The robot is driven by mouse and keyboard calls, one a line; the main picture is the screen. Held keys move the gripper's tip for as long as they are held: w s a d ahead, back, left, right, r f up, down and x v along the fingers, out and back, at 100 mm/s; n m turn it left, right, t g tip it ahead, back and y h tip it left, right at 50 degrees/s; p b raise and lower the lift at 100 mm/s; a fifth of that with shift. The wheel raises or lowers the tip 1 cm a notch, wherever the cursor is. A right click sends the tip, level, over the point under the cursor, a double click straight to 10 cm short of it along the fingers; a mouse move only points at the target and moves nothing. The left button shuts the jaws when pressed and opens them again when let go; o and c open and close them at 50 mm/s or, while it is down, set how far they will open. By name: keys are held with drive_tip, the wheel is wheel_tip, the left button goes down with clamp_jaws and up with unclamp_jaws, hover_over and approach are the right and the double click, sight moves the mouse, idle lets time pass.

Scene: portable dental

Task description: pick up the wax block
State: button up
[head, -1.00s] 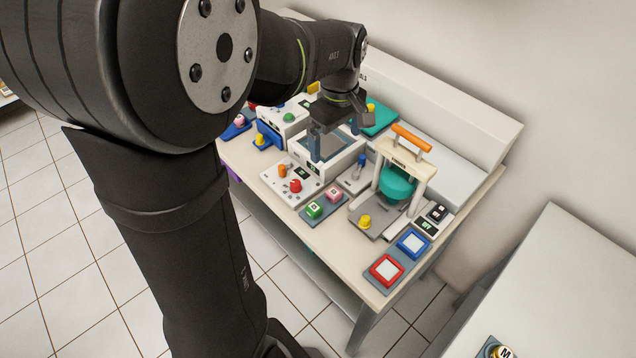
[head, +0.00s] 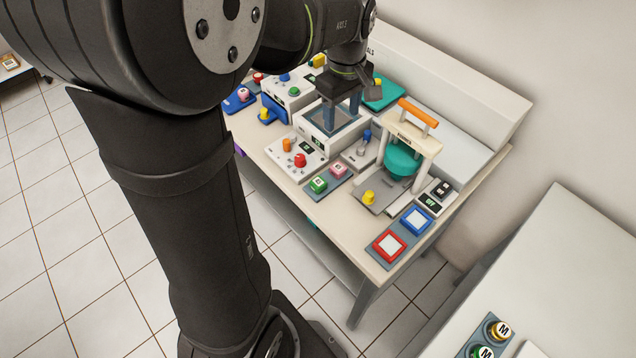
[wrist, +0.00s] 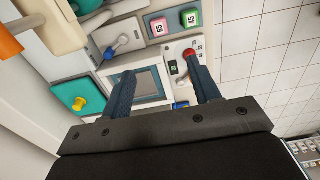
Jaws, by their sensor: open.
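My gripper (head: 343,118) is open and empty, pointing down over the white box with a grey window (head: 318,121). In the wrist view, my gripper (wrist: 165,74) has its two blue-grey fingers apart, with the grey window (wrist: 147,83) between and below them. I cannot tell for sure which thing is the wax block. A green cube (head: 318,185) and a pink cube (head: 338,170), both with labels, sit on a grey strip in front of the box. A yellow piece (wrist: 81,103) sits on a teal pad (wrist: 64,93) beside the fingers.
A press with an orange handle (head: 417,112) and a teal pad below stands right of the box. A panel with a red knob (head: 300,160) lies in front of the box. Red (head: 388,244) and blue (head: 416,220) square pads lie near the table's right end. A white wall unit runs along the back.

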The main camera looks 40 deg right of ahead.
drive_tip(key=m, duration=1.8)
hover_over(318, 182)
drive_tip(key=f, duration=1.2)
drive_tip(key=shift+w+a+f, duration=0.1)
drive_tip(key=shift+a+f, duration=0.1)
drive_tip(key=shift+f, duration=0.1)
drive_tip(key=shift+d+f, duration=0.15)
drive_tip(key=shift+f, duration=1.15)
drive_tip(key=shift+d+f, duration=0.1)
drive_tip(key=shift+f, duration=1.2)
drive_tip(key=c, duration=1)
drive_tip(key=shift+c, duration=0.3)
drive_tip(key=shift+r, duration=0.1)
